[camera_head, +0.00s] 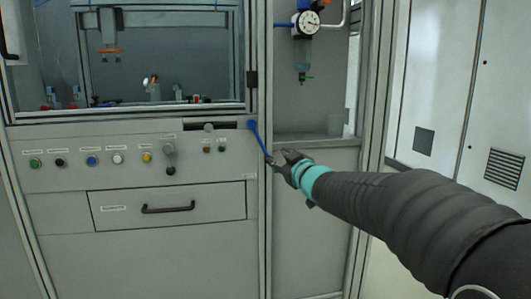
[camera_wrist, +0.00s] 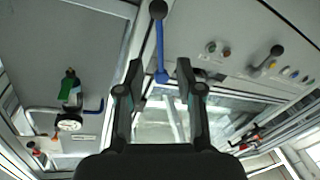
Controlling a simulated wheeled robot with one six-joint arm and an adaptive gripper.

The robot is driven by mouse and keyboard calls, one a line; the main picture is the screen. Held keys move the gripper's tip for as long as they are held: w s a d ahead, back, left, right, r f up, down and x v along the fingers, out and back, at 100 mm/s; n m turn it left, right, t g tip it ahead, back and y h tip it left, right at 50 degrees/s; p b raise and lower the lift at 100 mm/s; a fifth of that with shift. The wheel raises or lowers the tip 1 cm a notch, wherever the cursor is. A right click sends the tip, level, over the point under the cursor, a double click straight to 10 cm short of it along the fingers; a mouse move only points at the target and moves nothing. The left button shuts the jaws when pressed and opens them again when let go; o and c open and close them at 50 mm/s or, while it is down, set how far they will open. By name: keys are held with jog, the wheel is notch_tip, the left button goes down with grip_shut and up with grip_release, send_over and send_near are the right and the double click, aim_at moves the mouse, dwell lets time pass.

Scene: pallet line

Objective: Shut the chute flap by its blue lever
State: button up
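The blue lever (camera_head: 259,138) is on the right of the grey machine front, slanting down and right from its blue pivot. In the wrist view the blue lever (camera_wrist: 160,45) ends in a black ball knob (camera_wrist: 158,10). My gripper (camera_head: 278,163) is close to the lever's lower end, which it partly hides in the head view. In the wrist view my gripper (camera_wrist: 160,72) has its two fingers spread, with the lever showing between and beyond them. Contact cannot be told. A dark slot (camera_head: 228,126) lies left of the pivot; I cannot make out the flap for certain.
A button row (camera_head: 91,161) and a drawer with a black handle (camera_head: 168,208) are left of the lever. A metal frame post (camera_head: 265,215) stands just behind my gripper. A pressure gauge (camera_head: 308,22) hangs above. Grey cabinets (camera_head: 460,90) stand at right.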

aim_at(264, 149)
jog(key=x, duration=1)
jog(key=shift+a, duration=0.1)
grip_shut()
